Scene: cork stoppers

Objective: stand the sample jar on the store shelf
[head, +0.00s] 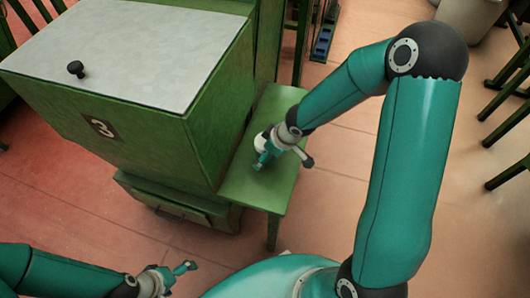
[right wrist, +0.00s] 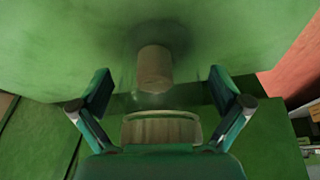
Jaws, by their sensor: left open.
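My right gripper (head: 268,157) is over the green side shelf (head: 262,190) beside the cabinet. In the right wrist view its two fingers (right wrist: 158,85) are spread apart, with no contact seen. A brown, cork-like cylinder (right wrist: 155,68) with a faint clear blur around it shows beyond the fingertips; it may be the sample jar's stopper. A pale beige, light-rimmed piece (right wrist: 160,128) shows between the fingers, nearer the palm; I cannot tell what it is. The jar is not clear in the head view. My left gripper (head: 180,274) is open and empty at the bottom, apart from the cabinet.
A green cabinet (head: 104,127) marked 3 has a grey top (head: 135,50) with a black knob (head: 76,68) and a drawer (head: 180,208) below. Green chairs (head: 508,115) and a grey bin (head: 470,16) stand at the right.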

